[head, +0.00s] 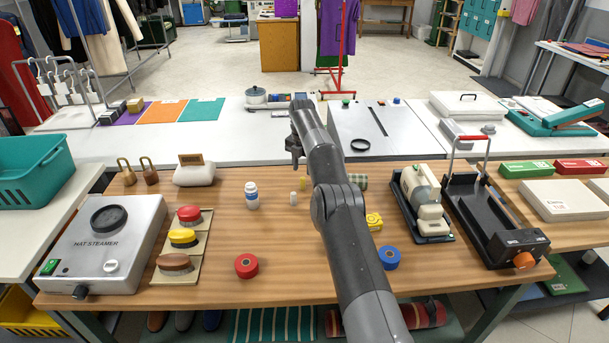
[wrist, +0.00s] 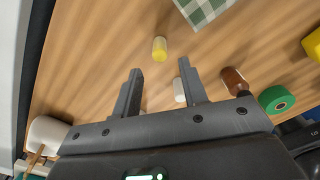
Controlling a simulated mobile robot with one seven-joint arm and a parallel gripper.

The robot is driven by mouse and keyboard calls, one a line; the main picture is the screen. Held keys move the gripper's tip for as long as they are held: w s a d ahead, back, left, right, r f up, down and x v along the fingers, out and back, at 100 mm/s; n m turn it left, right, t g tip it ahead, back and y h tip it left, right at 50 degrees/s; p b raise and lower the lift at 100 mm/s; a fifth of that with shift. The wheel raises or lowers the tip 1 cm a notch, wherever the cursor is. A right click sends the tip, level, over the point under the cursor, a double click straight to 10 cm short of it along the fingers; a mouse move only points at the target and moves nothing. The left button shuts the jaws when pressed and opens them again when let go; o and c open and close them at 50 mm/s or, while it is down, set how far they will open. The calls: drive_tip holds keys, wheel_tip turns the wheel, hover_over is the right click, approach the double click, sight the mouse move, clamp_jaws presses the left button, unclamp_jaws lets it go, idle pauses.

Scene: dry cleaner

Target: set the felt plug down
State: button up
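My gripper (wrist: 160,67) is open above the wooden table, its two dark fingers spread with nothing gripped between them. Two small cylinders stand on the table: a white one (wrist: 179,90), seen close to the inner side of the right finger, and a yellow one (wrist: 159,49) beyond the fingertips. In the head view the white one (head: 293,198) is nearer and the yellow one (head: 293,171) farther back. I cannot tell which is the felt plug.
A white bottle (head: 252,195) stands left of the cylinders. A brown bottle (wrist: 235,80) and green roll (wrist: 277,99) lie right in the wrist view, with checked cloth (wrist: 205,8) beyond. The hat steamer (head: 100,243) fills the table's left. Bare wood surrounds the red roll (head: 246,266).

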drive_tip(key=s+d+r+m+t, duration=0.1)
drive_tip(key=s+r+m, duration=0.45)
drive_tip(key=r, duration=0.65)
drive_tip(key=s+d+r+m+t, duration=0.15)
drive_tip(key=s+r+m, duration=0.45)
drive_tip(key=r, duration=0.6)
drive_tip(key=s+d+r+m+t, duration=0.1)
drive_tip(key=s+d+r+m, duration=0.2)
drive_tip(key=s, duration=0.6)
drive_tip(key=s+d+r+m, duration=0.1)
drive_tip(key=s+r+m, duration=0.25)
drive_tip(key=s, duration=0.55)
drive_tip(key=s+d+f+m, duration=0.1)
drive_tip(key=s+f+m, duration=0.2)
drive_tip(key=s, duration=0.6)
drive_tip(key=s+d+f+m+t, duration=0.1)
drive_tip(key=s+f+m, duration=0.2)
drive_tip(key=s, duration=0.6)
drive_tip(key=s+d+f+m+t, duration=0.1)
drive_tip(key=s+f+m, duration=0.2)
drive_tip(key=s, duration=0.6)
drive_tip(key=shift+s+f+m, duration=0.2)
drive_tip(key=shift+m, duration=0.9)
